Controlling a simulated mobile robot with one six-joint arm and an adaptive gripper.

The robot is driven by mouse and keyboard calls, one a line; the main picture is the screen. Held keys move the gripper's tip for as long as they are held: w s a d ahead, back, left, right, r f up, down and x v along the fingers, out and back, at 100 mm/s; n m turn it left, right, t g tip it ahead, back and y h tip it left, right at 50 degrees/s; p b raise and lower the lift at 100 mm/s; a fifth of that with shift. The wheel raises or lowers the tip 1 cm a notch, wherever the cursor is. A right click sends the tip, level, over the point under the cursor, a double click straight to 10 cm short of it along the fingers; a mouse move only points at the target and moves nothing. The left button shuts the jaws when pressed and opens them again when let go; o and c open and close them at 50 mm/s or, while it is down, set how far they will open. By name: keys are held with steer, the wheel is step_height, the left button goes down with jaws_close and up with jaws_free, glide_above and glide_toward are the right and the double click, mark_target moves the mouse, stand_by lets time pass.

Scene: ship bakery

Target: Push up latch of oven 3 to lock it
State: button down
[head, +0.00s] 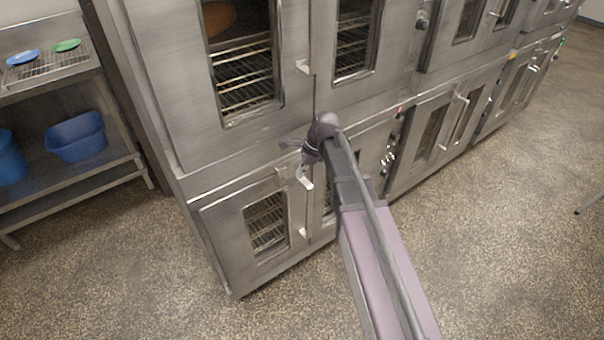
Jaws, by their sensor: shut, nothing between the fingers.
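Stacked steel ovens with glass double doors stand in the head view; no number marks oven 3 legibly. A small pale latch (303,66) sits at the centre seam of the upper doors. Another small pale latch (302,232) sits lower, at the seam of the lower doors. My gripper (301,166) is shut and empty, in front of the top of the lower oven doors, between these two latches in the picture. My own wrist partly hides it and the lower right door. I cannot tell whether it touches the oven front.
More ovens (430,125) continue right.

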steer(key=shift+b+x, duration=3.85)
steer(key=shift+x, duration=0.5)
steer(key=shift+r, duration=0.1)
step_height(320, 180, up, 2)
steer(key=p, duration=0.2)
steer(key=shift+r+p, duration=0.15)
steer(key=shift+p, duration=0.15)
steer(key=shift+d+r, duration=0.1)
steer(key=shift+r, duration=0.05)
steer(key=p+v, duration=0.9)
steer(key=shift+r, duration=0.25)
steer(key=shift+d, duration=0.1)
